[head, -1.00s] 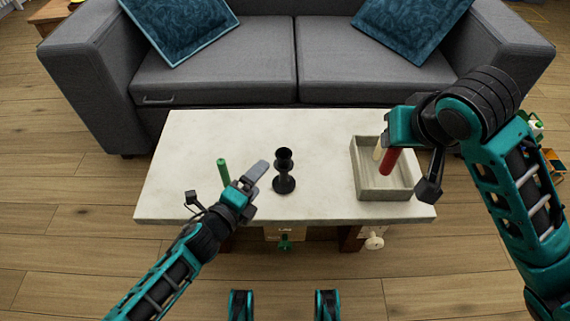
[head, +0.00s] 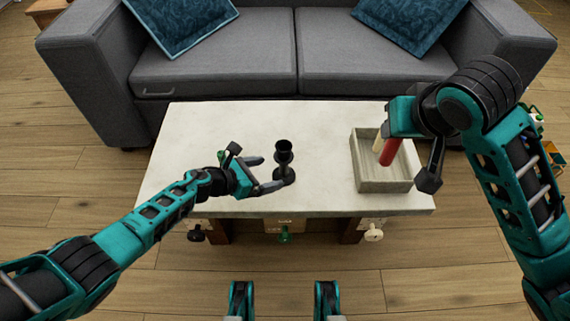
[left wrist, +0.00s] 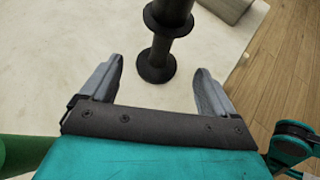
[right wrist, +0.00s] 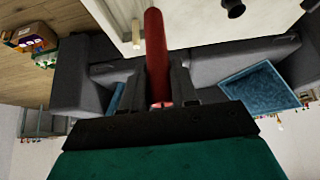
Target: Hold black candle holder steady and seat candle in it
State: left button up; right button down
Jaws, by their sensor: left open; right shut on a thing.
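The black candle holder (head: 284,154) stands upright on the pale tabletop, empty at its cup. My left gripper (head: 272,172) is open and low beside it, fingers pointing at its foot. In the left wrist view the holder's base (left wrist: 156,68) lies between and just beyond the fingertips (left wrist: 160,66), with no clear contact. My right gripper (right wrist: 158,80) is shut on a red candle (right wrist: 155,40), which also shows in the head view (head: 389,152) over the tray. The right fingertips are hidden in the head view.
A grey open tray (head: 384,186) stands at the table's right, with a cream candle (head: 377,142) in it. A green thing (left wrist: 18,155) shows at the left wrist view's lower left. Drawer knobs (head: 284,236) stick out below the table (head: 210,125). A grey sofa (head: 215,70) stands behind.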

aim_at(280, 170)
pick_arm(q)
jog(key=b+x, duration=0.1)
jog(key=x, duration=0.1)
jog(key=b+x, duration=0.2)
jog(key=shift+w+f, duration=0.1)
jog(key=shift+f, duration=0.3)
pick_arm(e)
notch_tip(280, 170, down, 4)
jog(key=shift+f, duration=0.1)
pick_arm(q)
jog(key=shift+w+d+r, duration=0.2)
jog(key=shift+d, duration=0.05)
pick_arm(e)
jog(key=shift+r, duration=0.35)
pick_arm(q)
jog(key=shift+w+d+f, duration=0.25)
jog(key=shift+d, duration=0.2)
jog(key=shift+c, duration=0.4)
jog(key=c, duration=1.3)
